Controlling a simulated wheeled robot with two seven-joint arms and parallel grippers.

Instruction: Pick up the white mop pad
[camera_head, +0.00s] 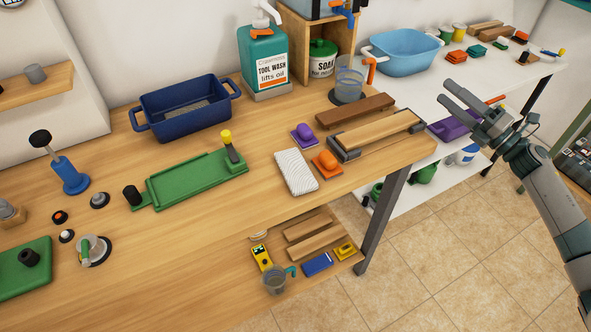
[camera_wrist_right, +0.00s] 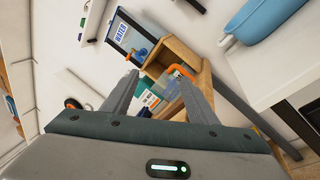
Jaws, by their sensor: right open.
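The white mop pad (camera_head: 296,172) lies flat on the wooden workbench, left of the orange-handled block and the purple-handled block. It looks ribbed or striped. My right gripper (camera_head: 461,98) is open and empty, raised in the air to the right of the bench, well apart from the pad. In the right wrist view its two fingers (camera_wrist_right: 160,92) are spread with nothing between them; the pad is not seen there. My left gripper is not in view.
An orange-handled block (camera_head: 327,163) and a purple-handled block (camera_head: 304,136) sit close beside the pad. A green tray (camera_head: 197,181), a blue basin (camera_head: 186,107) and a wooden board (camera_head: 376,130) are also on the bench. The bench's front edge is near the pad.

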